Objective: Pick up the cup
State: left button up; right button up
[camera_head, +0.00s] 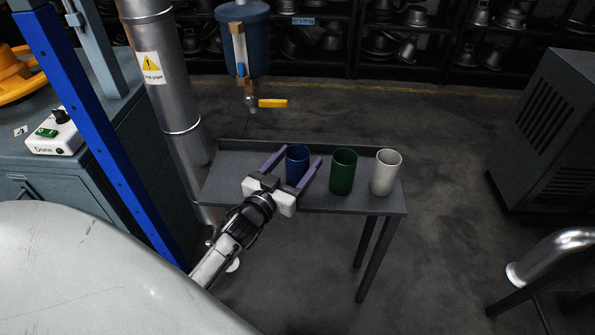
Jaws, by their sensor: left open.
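Three upright cups stand in a row on a small grey table (236,190). The blue cup (297,164) is on the left, the green cup (343,172) is in the middle, and the white cup (386,172) is on the right. My left gripper (298,156) is open, with one purple finger on each side of the blue cup. Its right finger lies in the gap between the blue and green cups. Whether the fingers touch the blue cup cannot be told. My right gripper is not in view.
A blue tank (243,40) with a yellow-handled tap (268,103) hangs above and behind the table. A metal hot pipe (168,90) and a blue post (95,130) stand at the left. A dark cabinet (550,130) stands at the right, with free floor between.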

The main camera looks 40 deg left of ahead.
aim_at(303, 155)
pick_arm(q)
jog(key=w, duration=0.4)
jog(key=shift+w+a+f, duration=0.1)
jog(key=shift+a, duration=0.1)
jog(key=c, duration=1.2)
